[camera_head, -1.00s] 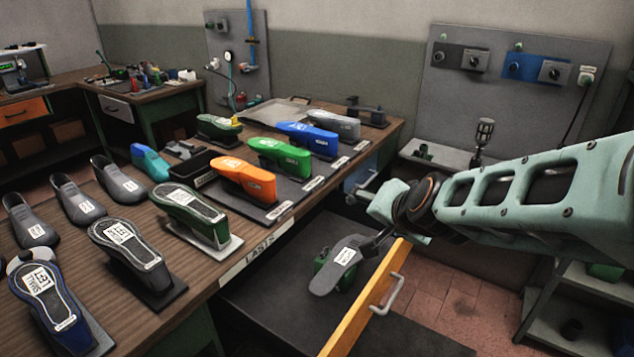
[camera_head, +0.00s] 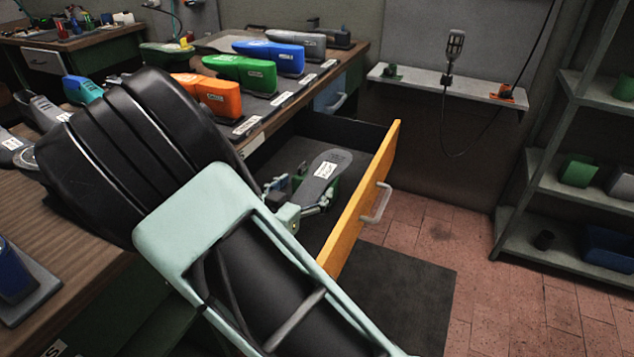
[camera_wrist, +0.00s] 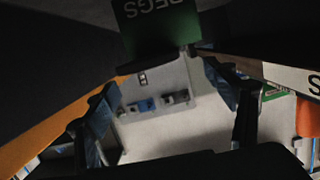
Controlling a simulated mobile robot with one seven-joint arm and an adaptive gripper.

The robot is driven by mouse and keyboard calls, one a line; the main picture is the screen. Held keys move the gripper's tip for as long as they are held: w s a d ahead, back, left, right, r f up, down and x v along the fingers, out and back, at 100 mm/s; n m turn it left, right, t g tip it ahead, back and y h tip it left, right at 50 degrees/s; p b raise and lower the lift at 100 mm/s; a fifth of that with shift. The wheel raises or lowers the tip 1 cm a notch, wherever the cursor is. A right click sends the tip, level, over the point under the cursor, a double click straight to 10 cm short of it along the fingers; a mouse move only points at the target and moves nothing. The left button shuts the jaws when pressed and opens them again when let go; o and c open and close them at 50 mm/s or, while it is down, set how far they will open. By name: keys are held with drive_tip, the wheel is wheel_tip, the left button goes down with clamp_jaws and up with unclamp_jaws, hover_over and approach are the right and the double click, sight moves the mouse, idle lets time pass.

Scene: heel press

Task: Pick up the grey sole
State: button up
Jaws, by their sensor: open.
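The grey sole (camera_head: 326,172), flat with a white label, lies in the open drawer in the head view. A green box shows under and beside it, marked "PEGS" in the wrist view (camera_wrist: 160,28). My gripper (camera_head: 298,195) is down in the drawer by the sole's near left end, partly hidden by my arm. In the wrist view the two fingers (camera_wrist: 172,110) stand wide apart with nothing held between them. A dark edge below the green box there may be the sole; I cannot tell. Whether the fingers touch the sole is unclear.
The drawer's yellow front (camera_head: 366,200) with its handle (camera_head: 378,203) is close right of my gripper. The bench (camera_head: 75,240) with orange (camera_head: 205,95), green (camera_head: 240,72) and blue (camera_head: 270,55) lasts is left. A shelf rack (camera_head: 515,200) stands right.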

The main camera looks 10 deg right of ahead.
sight(319, 177)
drive_tip(key=shift+s+a+f, duration=0.15)
drive_tip(key=shift+a+f, duration=0.05)
drive_tip(key=shift+f, duration=0.25)
drive_tip(key=shift+w+d, duration=0.15)
drive_tip(key=shift+w, duration=0.05)
drive_tip(key=b+x, duration=0.2)
drive_tip(key=x, duration=0.5)
drive_tip(key=shift+s+d+r, duration=0.1)
drive_tip(key=shift+c, duration=0.4)
drive_tip(key=shift+s, duration=0.1)
drive_tip(key=c, duration=1.3)
